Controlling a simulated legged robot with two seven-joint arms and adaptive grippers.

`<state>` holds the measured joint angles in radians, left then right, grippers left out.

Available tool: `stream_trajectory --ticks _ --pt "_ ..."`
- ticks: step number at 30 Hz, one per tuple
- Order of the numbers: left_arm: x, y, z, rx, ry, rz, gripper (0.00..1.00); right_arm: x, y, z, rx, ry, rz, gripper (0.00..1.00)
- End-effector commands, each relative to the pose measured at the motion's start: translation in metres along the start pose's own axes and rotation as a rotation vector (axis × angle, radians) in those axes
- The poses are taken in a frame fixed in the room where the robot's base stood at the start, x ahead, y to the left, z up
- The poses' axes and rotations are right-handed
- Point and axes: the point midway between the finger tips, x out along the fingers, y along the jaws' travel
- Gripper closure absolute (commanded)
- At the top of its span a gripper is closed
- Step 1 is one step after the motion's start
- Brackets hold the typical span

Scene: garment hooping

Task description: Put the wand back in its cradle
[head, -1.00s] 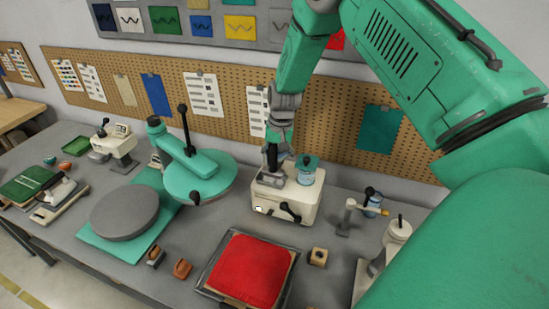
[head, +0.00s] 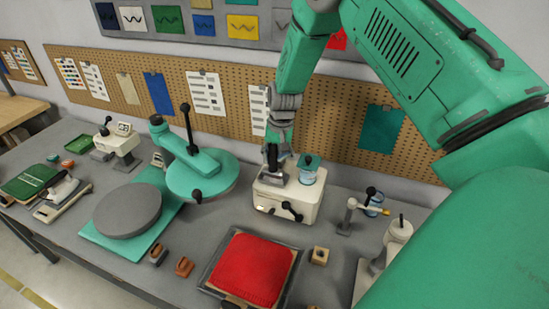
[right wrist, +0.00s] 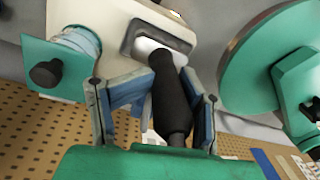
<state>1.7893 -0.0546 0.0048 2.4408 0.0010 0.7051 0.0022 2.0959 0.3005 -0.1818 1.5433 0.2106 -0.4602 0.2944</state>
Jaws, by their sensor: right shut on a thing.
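The wand (right wrist: 170,95) has a thick black handle and a pale head. My right gripper (right wrist: 160,117) is shut on the handle, with a blue-grey finger on each side. The cradle (right wrist: 128,42) is a grey-rimmed recess on top of a white box (right wrist: 103,20). The wand's pale head is at the cradle; I cannot tell whether it is fully seated. In the head view my right gripper (head: 273,158) is over the left part of the white box (head: 285,198), and the wand is mostly hidden. My left gripper is not in view.
A teal press with an upright lever (head: 205,178) is to the left. A red pad (head: 250,270) lies in front. A small metal stand (head: 346,218) is to the right. A pegboard (head: 340,130) backs the table.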

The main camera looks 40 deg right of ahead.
Motion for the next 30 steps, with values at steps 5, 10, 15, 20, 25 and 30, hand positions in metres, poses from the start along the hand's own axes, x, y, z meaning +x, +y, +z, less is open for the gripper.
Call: stream_trajectory --ticks 5,10,15,20,25,30 --pt "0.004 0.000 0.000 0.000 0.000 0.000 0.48 0.006 0.000 0.001 -0.001 0.001 0.000 1.00" --pt "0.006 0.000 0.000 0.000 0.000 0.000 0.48 0.011 0.000 0.001 0.000 0.001 0.000 1.00" --pt "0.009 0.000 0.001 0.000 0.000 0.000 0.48 0.016 0.001 0.001 0.000 0.000 -0.001 1.00" --pt "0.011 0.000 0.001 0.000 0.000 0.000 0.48 0.021 0.002 0.001 0.000 0.000 -0.001 1.00" --pt "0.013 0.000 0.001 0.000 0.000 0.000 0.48 0.025 0.002 0.001 0.000 0.000 -0.001 0.60" --pt "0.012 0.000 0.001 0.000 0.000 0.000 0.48 0.024 0.002 0.001 0.000 0.000 -0.001 0.31"
